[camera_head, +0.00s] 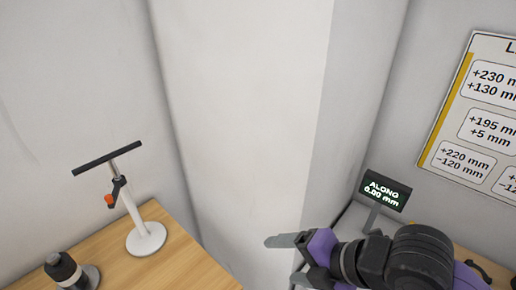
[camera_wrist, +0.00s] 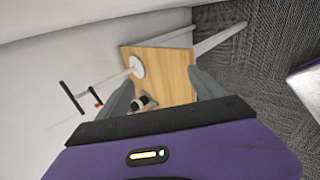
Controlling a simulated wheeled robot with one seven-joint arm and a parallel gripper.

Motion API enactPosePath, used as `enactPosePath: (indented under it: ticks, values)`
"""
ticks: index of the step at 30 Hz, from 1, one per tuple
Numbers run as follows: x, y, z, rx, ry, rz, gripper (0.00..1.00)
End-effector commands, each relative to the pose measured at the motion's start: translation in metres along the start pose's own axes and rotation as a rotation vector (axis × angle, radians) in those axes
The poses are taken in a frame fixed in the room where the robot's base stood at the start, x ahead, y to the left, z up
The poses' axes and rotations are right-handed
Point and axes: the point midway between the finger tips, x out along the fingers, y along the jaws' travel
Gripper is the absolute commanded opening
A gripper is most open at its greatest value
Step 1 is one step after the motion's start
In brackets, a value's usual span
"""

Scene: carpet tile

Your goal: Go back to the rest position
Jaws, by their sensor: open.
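My gripper (camera_head: 282,250) is at the lower right of the head view, purple and black with grey fingers pointing left. In the wrist view my gripper (camera_wrist: 162,92) shows two grey fingers spread apart, with nothing held between them. Beyond the fingers, and apart from them, is a wooden table (camera_wrist: 178,75). The rest position itself is not marked in either view.
The wooden table (camera_head: 190,268) bears a white stand with a black crossbar (camera_head: 146,236) and a dark object (camera_head: 66,270). A display reading "ALONG 0.00 mm" (camera_head: 384,191) stands near my arm. A wall sign (camera_head: 485,120) hangs right. Carpet (camera_wrist: 260,60) shows clear.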

Motion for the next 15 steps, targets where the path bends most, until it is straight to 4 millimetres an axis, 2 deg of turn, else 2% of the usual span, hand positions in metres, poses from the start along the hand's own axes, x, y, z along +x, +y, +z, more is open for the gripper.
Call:
enactPosePath:
  ticks: [1, 3, 6, 10, 12, 15]
  values:
    - [0.004, 0.033, -0.013, 0.052, 0.018, 0.101, 0.77]
    - [0.002, 0.073, -0.023, 0.135, 0.034, 0.231, 0.77]
    - [-0.007, 0.122, -0.034, 0.266, 0.066, 0.405, 0.77]
    - [-0.025, 0.168, -0.041, 0.456, 0.113, 0.606, 0.77]
    - [-0.035, 0.184, -0.041, 0.565, 0.139, 0.701, 0.77]
    - [-0.048, 0.198, -0.039, 0.727, 0.175, 0.824, 0.77]
